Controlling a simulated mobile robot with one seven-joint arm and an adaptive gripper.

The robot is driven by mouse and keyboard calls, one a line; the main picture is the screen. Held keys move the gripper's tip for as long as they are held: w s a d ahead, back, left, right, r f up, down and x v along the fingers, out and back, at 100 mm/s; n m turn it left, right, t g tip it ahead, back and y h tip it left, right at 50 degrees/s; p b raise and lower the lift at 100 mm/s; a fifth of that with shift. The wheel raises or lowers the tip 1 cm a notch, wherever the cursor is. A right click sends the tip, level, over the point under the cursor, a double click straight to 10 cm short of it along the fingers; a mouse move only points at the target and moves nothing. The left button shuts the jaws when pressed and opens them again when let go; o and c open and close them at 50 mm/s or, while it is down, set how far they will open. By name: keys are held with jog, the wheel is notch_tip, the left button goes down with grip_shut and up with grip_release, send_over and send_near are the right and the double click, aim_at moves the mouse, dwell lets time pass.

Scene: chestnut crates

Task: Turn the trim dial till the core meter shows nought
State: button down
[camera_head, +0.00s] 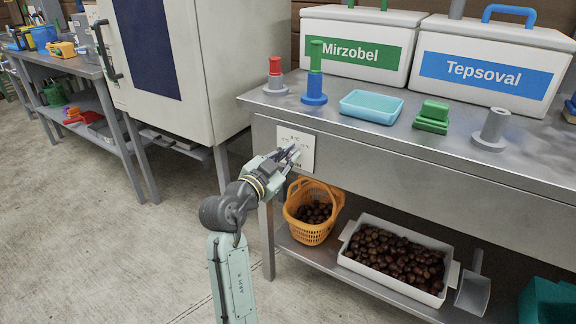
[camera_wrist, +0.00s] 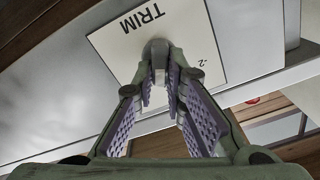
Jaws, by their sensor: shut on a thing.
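The white plate (camera_head: 308,152) of the trim dial is on the front face of the steel bench, left of its middle. The plate (camera_wrist: 118,42) also shows in the wrist view, with TRIM and a -2 mark readable. My gripper (camera_head: 290,154) is at the plate, its fingers closed on the dial; the fingertips (camera_wrist: 164,72) meet over the plate in the wrist view. The dial itself is mostly hidden by the fingers, so its setting cannot be read. I see no core meter in either view.
The bench top (camera_head: 375,135) carries a red-topped peg (camera_head: 275,68), a blue tray (camera_head: 371,105), green blocks (camera_head: 432,115) and a grey peg (camera_head: 492,128). Below, an orange basket (camera_head: 308,230) and a white crate (camera_head: 342,262) hold chestnuts. Floor at left is clear.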

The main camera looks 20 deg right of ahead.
jog(key=c, duration=1.6)
grip_release()
jog(key=shift+d, duration=0.15)
jog(key=shift+c, duration=0.2)
jog(key=shift+f, duration=0.1)
jog(key=v, duration=1.2)
